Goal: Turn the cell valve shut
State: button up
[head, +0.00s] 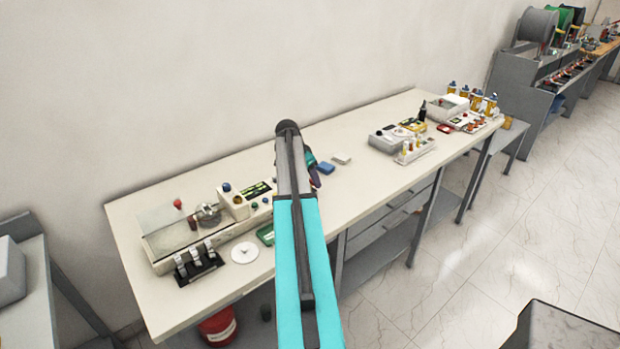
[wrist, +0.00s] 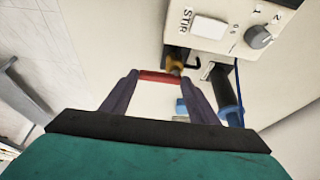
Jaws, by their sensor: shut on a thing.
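In the wrist view, a red bar-shaped handle (wrist: 160,76) spans the gap between the two purple fingertips of my gripper (wrist: 160,77). My gripper is shut on this handle, which looks like the cell valve's. A brass-coloured fitting (wrist: 173,63) sits just behind the handle's right end, below the edge of a pale box marked STIR (wrist: 222,12). In the head view my arm covers the handle and the fitting. Only a small purple part of my gripper (head: 315,179) shows to the right of the arm, above the bench.
A white switch (wrist: 209,28) and grey knob (wrist: 260,37) are on the box. In the head view, the bench (head: 375,190) has clear room right of my arm. A white disc (head: 245,253) lies left.

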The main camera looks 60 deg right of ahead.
jog(key=shift+s+b, duration=0.1)
jog(key=shift+b, duration=0.2)
jog(key=n, duration=0.1)
jog(key=n+b, duration=0.1)
jog(key=t+b, duration=0.1)
jog(key=shift+s+d+f+n, duration=0.15)
jog(key=shift+s+d+n, duration=0.1)
jog(key=shift+n, duration=0.15)
jog(key=n+t+b, duration=0.1)
jog(key=n, duration=0.2)
jog(key=d+n+t+b, duration=0.1)
jog(key=n+b, duration=0.1)
jog(key=n, duration=0.1)
jog(key=d+n+t+y+b, duration=0.1)
jog(key=n+b, duration=0.1)
jog(key=n, duration=0.2)
jog(key=shift+d, duration=0.25)
jog(key=n, duration=0.1)
jog(key=n+t+y+b, duration=0.1)
jog(key=n, duration=0.1)
jog(key=shift+w+d, duration=0.2)
jog(key=shift+d, duration=0.1)
jog(key=shift+w+d+n+y+b, duration=0.15)
jog(key=shift+n+y+b, duration=0.35)
jog(key=shift+n, duration=0.5)
jog(key=o, duration=1)
jog(key=shift+o, duration=0.2)
